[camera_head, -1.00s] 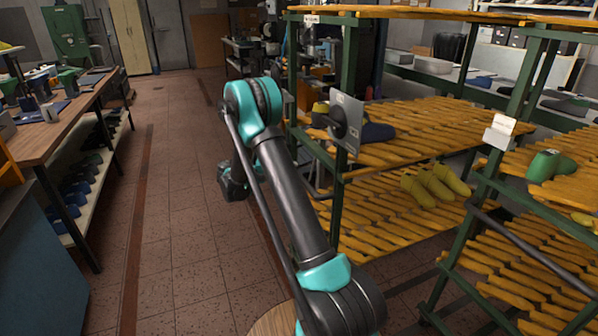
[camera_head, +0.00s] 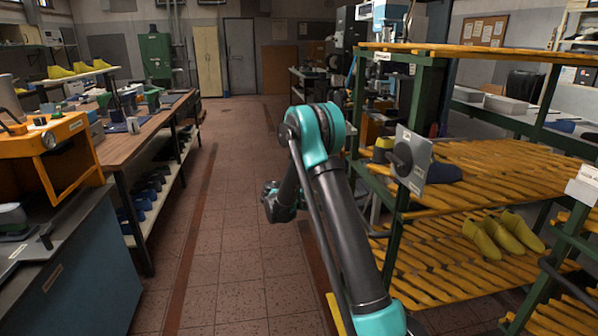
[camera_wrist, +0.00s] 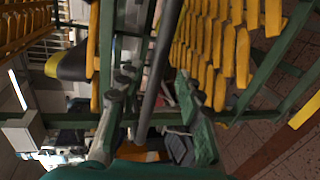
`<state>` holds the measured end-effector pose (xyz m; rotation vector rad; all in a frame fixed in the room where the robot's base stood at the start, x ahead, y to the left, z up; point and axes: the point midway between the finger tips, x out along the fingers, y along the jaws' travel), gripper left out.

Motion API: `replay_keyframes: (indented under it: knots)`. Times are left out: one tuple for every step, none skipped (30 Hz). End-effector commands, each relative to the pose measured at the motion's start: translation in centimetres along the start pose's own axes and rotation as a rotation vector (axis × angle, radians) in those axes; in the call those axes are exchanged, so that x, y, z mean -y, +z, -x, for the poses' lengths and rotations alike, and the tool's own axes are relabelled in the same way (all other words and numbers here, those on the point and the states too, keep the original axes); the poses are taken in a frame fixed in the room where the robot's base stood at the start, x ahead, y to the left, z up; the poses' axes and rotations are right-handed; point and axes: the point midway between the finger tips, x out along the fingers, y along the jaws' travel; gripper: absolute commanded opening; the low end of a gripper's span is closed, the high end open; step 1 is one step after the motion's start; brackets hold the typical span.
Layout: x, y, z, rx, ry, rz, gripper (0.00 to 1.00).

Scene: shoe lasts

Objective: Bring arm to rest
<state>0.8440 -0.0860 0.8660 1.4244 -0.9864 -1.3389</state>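My arm rises from the bottom of the head view to a teal elbow and folds down behind it. My gripper (camera_head: 270,206) hangs over the aisle, left of the shelving rack, small and dark there. In the wrist view my gripper (camera_wrist: 155,82) shows two fingers spread apart, with a teal part below them. No held object shows between the fingers; a dark bar passes across the view there. Its contact with anything cannot be judged.
A green rack with yellow slatted shelves (camera_head: 500,160) stands close on the right, holding yellow shoe lasts (camera_head: 502,236) and a dark blue one (camera_head: 444,173). A workbench (camera_head: 150,130) and a blue cabinet (camera_head: 85,265) line the left. The tiled aisle floor (camera_head: 235,240) is clear.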

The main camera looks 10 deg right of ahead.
Motion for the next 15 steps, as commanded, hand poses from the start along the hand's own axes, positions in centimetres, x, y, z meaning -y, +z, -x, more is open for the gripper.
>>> replay_keyframes:
  knots:
    - [-0.7,1.0,-0.5,-0.004,-0.037,0.005,0.36]
    - [-0.9,1.5,-0.8,-0.009,-0.063,0.009,0.36]
    - [-1.3,2.4,-1.1,-0.014,-0.101,0.013,0.36]
    - [-1.5,3.0,-1.4,-0.02,-0.131,0.016,0.36]
    - [-1.6,3.6,-1.6,-0.025,-0.161,0.018,0.36]
    - [-1.8,4.6,-1.8,-0.033,-0.201,0.021,0.36]
    - [-1.9,5.3,-2.0,-0.037,-0.231,0.022,0.36]
    - [-2.0,6.0,-2.2,-0.043,-0.26,0.022,0.36]
    - [-2.1,7.0,-2.3,-0.051,-0.3,0.022,0.36]
    - [-2.1,7.8,-2.4,-0.056,-0.33,0.021,0.36]
    - [-2.2,8.6,-2.4,-0.062,-0.359,0.02,0.36]
    - [-2.2,9.6,-2.5,-0.069,-0.399,0.017,0.36]
    - [-2.1,10.4,-2.5,-0.076,-0.428,0.014,0.36]
    - [-2.1,11.3,-2.4,-0.081,-0.458,0.011,0.36]
    - [-2.0,12.3,-2.4,-0.089,-0.496,0.006,0.36]
